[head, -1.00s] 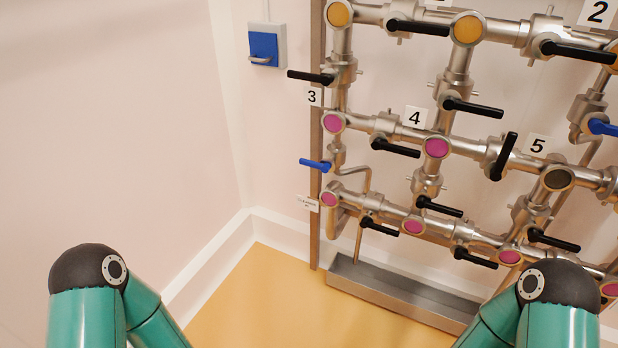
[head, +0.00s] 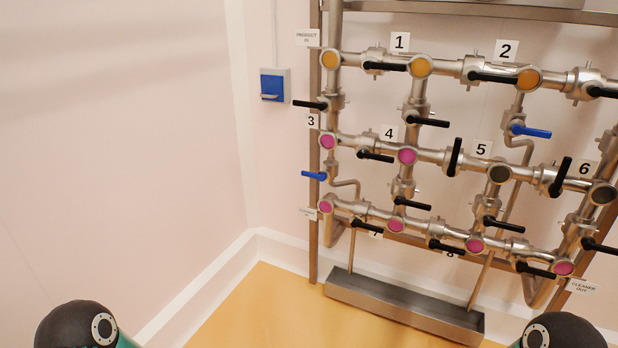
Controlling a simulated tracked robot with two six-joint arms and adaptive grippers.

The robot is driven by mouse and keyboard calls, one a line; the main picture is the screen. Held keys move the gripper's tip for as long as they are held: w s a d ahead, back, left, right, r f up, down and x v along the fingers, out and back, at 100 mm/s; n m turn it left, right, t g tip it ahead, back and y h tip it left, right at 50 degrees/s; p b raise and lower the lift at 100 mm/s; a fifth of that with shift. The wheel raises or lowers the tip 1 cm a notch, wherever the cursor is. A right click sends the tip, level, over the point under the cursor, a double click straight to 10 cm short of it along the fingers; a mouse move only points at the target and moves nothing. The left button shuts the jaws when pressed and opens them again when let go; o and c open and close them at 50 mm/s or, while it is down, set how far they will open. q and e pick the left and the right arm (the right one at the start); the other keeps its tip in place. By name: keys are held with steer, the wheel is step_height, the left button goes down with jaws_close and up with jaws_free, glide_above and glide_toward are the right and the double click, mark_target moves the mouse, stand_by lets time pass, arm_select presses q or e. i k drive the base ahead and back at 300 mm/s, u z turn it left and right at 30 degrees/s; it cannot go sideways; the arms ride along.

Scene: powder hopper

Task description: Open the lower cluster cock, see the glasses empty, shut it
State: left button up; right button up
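Two blue-handled cocks are on the pipe frame. The lower blue cock (head: 314,175) is at the left edge, with its lever roughly level and a thin pipe running down from it. The other blue cock (head: 530,131) is higher, at right. Round sight glasses sit at the pipe joints. The top row shows orange, such as this glass (head: 420,66). The middle row has magenta glasses (head: 407,155) at left and dark ones (head: 499,174) at right. The bottom row glasses (head: 475,245) are magenta. Neither gripper is in view.
Several black levers lie near level; those at plate 5 (head: 455,157) and plate 6 (head: 561,177) stand steeply. A metal trough (head: 400,305) is on the floor beneath thin pipes. A blue switch (head: 272,86) is on the wall. The orange floor at left is clear.

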mark_target(322, 176)
steer(key=z, duration=0.35)
steer(key=i, duration=1.1)
steer(key=z, duration=0.5)
steer(key=i, duration=0.55)
steer(key=u, duration=0.2)
